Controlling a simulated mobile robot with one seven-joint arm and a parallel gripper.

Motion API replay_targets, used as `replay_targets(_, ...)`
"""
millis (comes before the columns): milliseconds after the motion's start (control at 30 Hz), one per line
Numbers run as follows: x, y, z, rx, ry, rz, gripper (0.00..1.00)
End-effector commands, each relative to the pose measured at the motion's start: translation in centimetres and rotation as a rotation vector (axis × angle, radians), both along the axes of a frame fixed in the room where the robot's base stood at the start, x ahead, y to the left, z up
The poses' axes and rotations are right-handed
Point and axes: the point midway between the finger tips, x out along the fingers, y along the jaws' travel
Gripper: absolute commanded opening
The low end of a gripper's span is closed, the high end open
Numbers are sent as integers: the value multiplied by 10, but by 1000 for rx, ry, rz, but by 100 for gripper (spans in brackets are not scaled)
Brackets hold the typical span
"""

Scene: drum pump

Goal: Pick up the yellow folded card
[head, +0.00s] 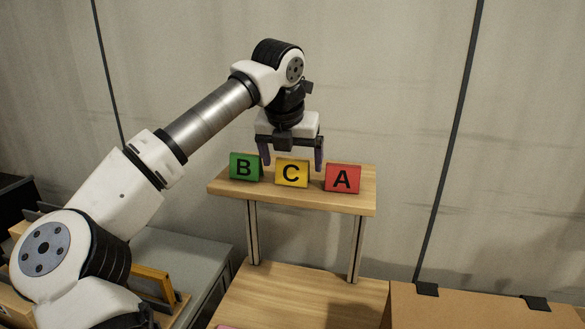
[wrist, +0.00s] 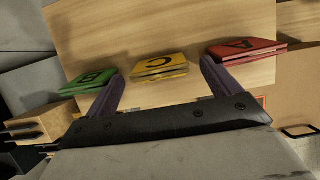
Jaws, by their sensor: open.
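The yellow folded card (head: 292,173) marked C stands on the raised wooden shelf (head: 225,187), between the green card (head: 245,167) marked B and the red card (head: 342,179) marked A. My gripper (head: 293,164) is open above and around the yellow card's position, with one finger on each side. In the wrist view, the yellow card (wrist: 160,67) lies between and beyond my two fingertips (wrist: 160,70), with clear gaps. The green card (wrist: 90,83) is by the left finger and the red card (wrist: 245,51) is by the right finger. I cannot tell whether the fingers touch these cards.
The shelf rests on two metal posts over a lower wooden surface (head: 300,290). A cardboard box (head: 480,308) is at the lower right. A grey cabinet top (head: 185,255) is at the left. A plain wall stands behind the shelf.

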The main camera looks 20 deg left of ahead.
Motion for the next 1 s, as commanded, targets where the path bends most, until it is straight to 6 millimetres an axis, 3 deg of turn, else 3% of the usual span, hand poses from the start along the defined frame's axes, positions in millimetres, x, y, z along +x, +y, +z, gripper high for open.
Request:
replay_targets(200, 10, 0, -21, -1, 0, -2, 89)
replay_targets(433, 10, 0, -23, -1, 0, -1, 89)
replay_targets(800, 10, 0, -23, -1, 0, 0, 42)
replay_targets(1000, 10, 0, -22, -1, 0, 0, 41)
